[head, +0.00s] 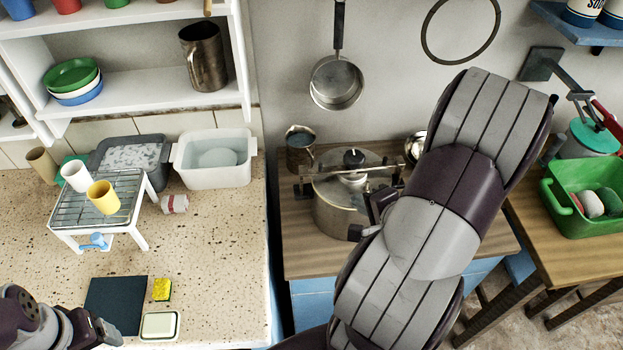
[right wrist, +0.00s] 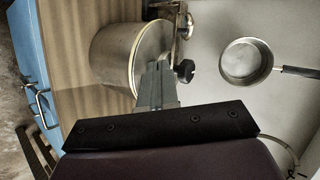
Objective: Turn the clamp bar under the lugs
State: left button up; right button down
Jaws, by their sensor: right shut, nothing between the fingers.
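A steel pot (head: 330,215) with a lid stands on the wooden counter. In the right wrist view the pot (right wrist: 112,60) is seen sideways, with a dark knob (right wrist: 186,70) beside the fingers. My right gripper (right wrist: 157,75) is shut and empty, its fingertips close to the lid; contact cannot be told. My right arm hides part of the pot's right side in the head view. My left gripper (head: 108,333) is at the bottom left, its jaws unclear.
A small metal jug (head: 300,150) stands behind the pot. A saucepan (head: 336,83) hangs on the wall above. At the right is a green basin (head: 575,212); at the left are a wire rack (head: 75,208) and a white tub (head: 212,178).

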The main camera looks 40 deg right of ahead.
jog(key=w+d, duration=0.1)
jog(key=b, duration=0.1)
send_near(322, 168)
jog(key=f, duration=0.3)
jog(key=shift+s+a+t, duration=0.25)
jog(key=shift+s+t, duration=0.15)
jog(key=w, duration=0.3)
jog(key=w+d+f, duration=0.1)
jog(key=shift+w, duration=1)
pick_arm(q)
jog(key=shift+s+d+f, duration=0.1)
jog(key=shift+d+f, duration=0.2)
jog(key=shift+d, duration=0.2)
jog(key=shift+r, duration=0.1)
